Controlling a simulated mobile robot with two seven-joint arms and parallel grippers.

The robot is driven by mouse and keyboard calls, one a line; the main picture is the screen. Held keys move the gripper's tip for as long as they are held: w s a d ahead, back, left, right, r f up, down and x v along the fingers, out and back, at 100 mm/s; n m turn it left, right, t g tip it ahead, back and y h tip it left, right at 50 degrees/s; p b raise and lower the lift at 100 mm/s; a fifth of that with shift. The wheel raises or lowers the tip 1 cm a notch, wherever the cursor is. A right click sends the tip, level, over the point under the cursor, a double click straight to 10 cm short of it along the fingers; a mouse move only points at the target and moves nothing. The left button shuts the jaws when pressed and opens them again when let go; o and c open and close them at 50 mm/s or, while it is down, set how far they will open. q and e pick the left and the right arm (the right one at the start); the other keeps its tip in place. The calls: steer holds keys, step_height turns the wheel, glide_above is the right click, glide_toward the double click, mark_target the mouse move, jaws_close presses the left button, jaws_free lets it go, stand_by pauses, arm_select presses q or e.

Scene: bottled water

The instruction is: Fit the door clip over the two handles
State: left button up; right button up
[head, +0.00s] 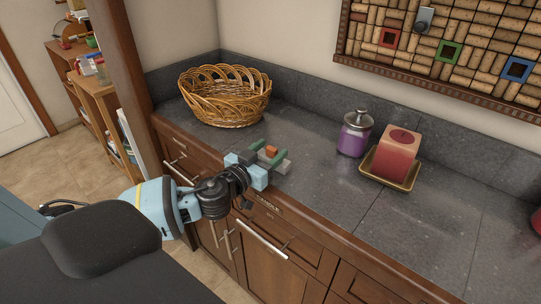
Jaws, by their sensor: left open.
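My left gripper (267,155) reaches over the front edge of the counter in the head view. Its light blue jaws with green tips are open. Two upright metal door handles stand side by side on the cabinet doors below, the left handle (213,233) and the right handle (228,241). My right gripper is not in view.
A wicker basket (226,96) stands behind the gripper on the grey counter (330,207). A purple jar (354,134) and a red candle (397,154) on a gold tray (369,166) stand to the right. Drawer handles (262,241) stick out from the cabinet front. The right front counter is clear.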

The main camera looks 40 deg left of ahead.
mark_target(272, 148)
arm_select(q)
steer(key=shift+w, duration=0.6)
steer(key=shift+f, duration=0.1)
steer(key=c, duration=1)
steer(key=shift+r, duration=0.2)
steer(key=shift+c, duration=0.2)
steer(key=shift+r, duration=0.65)
step_height(272, 148, up, 2)
steer(key=shift+r, duration=0.2)
steer(key=s, duration=0.5)
steer(key=s+a, duration=0.1)
steer(key=s, duration=0.1)
steer(key=shift+s+f, duration=0.1)
steer(key=shift+s, duration=0.15)
steer(key=s+a+r, duration=0.1)
steer(key=s, duration=0.7)
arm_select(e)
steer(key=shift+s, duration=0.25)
